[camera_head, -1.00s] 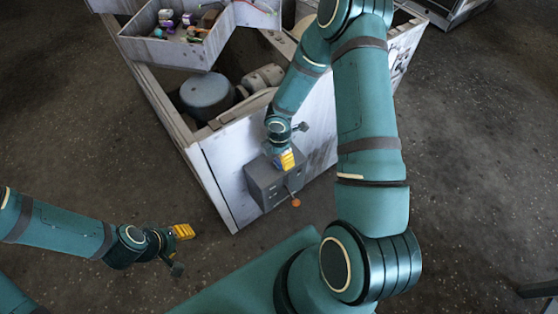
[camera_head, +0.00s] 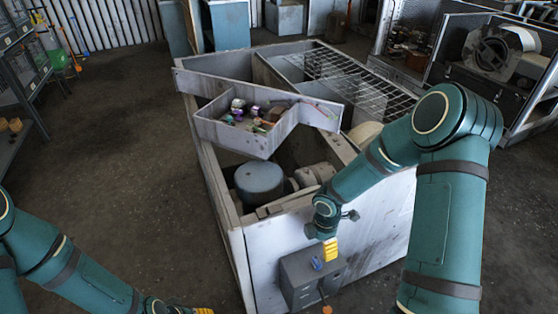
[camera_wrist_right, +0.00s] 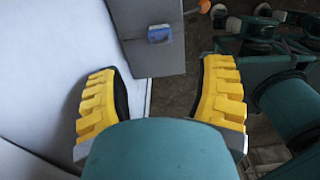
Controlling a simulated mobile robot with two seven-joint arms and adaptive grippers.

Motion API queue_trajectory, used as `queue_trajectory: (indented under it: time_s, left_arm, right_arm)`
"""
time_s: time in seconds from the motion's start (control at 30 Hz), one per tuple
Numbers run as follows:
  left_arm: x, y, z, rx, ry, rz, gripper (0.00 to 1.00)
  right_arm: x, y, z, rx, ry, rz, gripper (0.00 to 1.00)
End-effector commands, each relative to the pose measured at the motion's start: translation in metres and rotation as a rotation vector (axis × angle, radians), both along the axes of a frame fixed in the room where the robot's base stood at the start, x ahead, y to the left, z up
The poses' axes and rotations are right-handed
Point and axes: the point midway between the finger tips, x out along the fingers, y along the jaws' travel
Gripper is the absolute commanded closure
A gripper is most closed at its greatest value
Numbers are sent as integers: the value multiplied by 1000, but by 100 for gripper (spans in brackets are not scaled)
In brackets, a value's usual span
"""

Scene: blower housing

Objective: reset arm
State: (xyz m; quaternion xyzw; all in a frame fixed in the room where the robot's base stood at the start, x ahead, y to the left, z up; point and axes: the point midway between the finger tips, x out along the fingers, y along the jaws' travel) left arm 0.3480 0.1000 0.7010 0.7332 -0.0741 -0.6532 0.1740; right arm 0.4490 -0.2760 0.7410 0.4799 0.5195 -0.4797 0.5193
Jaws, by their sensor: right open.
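My right arm reaches in from the right in the head view, and its yellow-tipped gripper (camera_head: 330,249) is over the grey control box on the front of the white housing. In the right wrist view the two yellow fingers of the right gripper (camera_wrist_right: 162,98) are wide apart with nothing between them. My left gripper (camera_head: 200,311) shows only as a bit of yellow at the bottom edge in the head view. Its jaws are cut off there.
The grey control box (camera_head: 300,279) carries a blue part (camera_head: 317,263) and an orange knob (camera_head: 326,309). The white housing (camera_head: 262,258) is open on top, with a dark motor (camera_head: 260,185) inside. A tray (camera_head: 208,128) holds small items. Shelves (camera_head: 28,80) stand left; the floor (camera_head: 120,165) between is clear.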

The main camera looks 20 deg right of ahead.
Motion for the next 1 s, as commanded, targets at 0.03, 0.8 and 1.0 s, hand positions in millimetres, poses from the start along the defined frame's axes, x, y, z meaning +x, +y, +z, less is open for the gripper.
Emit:
queue_trajectory:
  time_s: [0.03,0.8,1.0]
  left_arm:
    - [0,0,0,0,0,0,53]
    - [7,1,0,3,-17,3,53]
    - [7,1,0,3,-17,3,53]
  right_arm:
    - [0,0,0,0,0,0,32]
    - [-91,176,-39,388,200,-1680,32]
    - [-95,175,-41,382,194,-1778,32]
